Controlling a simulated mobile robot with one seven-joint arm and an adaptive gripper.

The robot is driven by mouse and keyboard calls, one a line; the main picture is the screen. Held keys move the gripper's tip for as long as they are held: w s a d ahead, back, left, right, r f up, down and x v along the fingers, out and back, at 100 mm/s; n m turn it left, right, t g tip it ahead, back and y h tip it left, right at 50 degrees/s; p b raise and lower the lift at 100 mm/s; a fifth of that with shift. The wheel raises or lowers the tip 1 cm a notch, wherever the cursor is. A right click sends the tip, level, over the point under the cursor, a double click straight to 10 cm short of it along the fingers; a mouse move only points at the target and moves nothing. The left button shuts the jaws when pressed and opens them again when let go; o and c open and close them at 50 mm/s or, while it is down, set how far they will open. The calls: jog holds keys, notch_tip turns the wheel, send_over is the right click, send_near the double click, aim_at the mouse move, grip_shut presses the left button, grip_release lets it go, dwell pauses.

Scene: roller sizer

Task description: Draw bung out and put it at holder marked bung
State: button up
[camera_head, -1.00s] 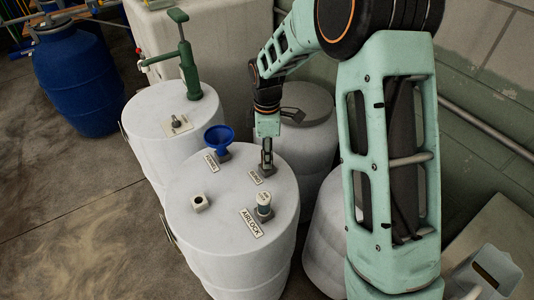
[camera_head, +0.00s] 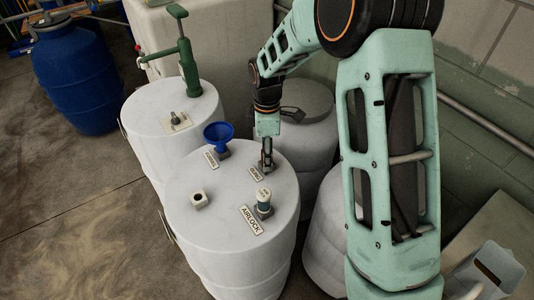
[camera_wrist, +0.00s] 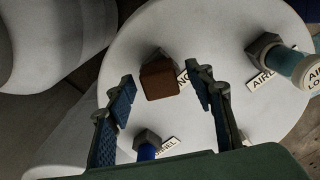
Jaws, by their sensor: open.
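The bung (camera_wrist: 159,81) is a brown-red block in the wrist view. It stands at a grey holder whose edge shows behind it, next to a label ending in "NG"; how deep it sits is unclear. My gripper (camera_wrist: 160,90) is open, with one finger on each side of the bung and a gap to each. In the head view my gripper (camera_head: 267,153) points down over the holder marked BUNG (camera_head: 268,168), hiding most of it.
The white drum (camera_head: 232,262) also carries a blue funnel (camera_head: 218,133) and an airlock (camera_head: 263,201) in labelled holders, close to my gripper. A drum with a green hand pump (camera_head: 187,65) stands behind left. More drums stand to the right.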

notch_tip(320, 180, up, 12)
dwell(0.4)
dwell(0.3)
